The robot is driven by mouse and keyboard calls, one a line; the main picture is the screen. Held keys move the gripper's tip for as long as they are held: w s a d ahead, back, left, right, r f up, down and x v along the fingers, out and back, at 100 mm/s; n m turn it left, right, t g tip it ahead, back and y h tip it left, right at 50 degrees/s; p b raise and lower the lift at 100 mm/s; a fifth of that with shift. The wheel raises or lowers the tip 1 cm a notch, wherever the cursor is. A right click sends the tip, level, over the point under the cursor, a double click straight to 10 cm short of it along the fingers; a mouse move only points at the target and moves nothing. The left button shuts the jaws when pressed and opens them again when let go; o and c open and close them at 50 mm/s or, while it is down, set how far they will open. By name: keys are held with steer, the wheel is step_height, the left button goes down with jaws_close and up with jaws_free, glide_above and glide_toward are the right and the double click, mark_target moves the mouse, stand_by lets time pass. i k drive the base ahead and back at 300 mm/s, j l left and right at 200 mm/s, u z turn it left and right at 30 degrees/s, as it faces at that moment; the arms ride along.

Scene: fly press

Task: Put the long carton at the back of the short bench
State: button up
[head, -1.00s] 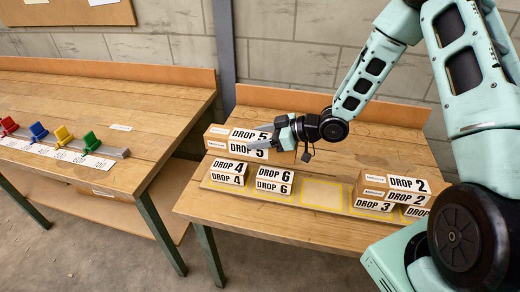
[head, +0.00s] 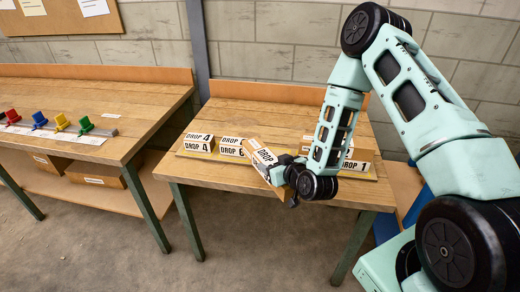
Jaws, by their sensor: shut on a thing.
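My gripper (head: 279,171) is shut on a long carton (head: 259,148), whose white label reads DROP with its number hard to make out. The carton is tilted, at the front of the short bench (head: 255,193) near its middle. It overlaps a carton behind it in the picture. My gripper and forearm hide part of it and some of the cartons to the right. The back strip (head: 255,113) of the short bench is bare on the left and in the middle.
The DROP 4 carton (head: 199,143) stands at left on the marked board, with another carton (head: 230,146) beside it. Part of a DROP 1 label (head: 356,165) and a brown carton (head: 364,148) show at right. The long bench (head: 90,90) with coloured clamps stands left.

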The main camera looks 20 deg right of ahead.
mark_target(242, 119)
steer(key=i+j+z, duration=0.4)
steer(key=i+j, duration=0.15)
steer(key=i+j+z, duration=0.2)
steer(key=i+j, duration=0.15)
steer(key=i+j+z, duration=0.2)
steer(key=j, duration=0.2)
steer(key=i+j+z, duration=0.2)
steer(key=j, duration=0.2)
steer(key=i+j+z, duration=0.2)
steer(key=j, duration=0.25)
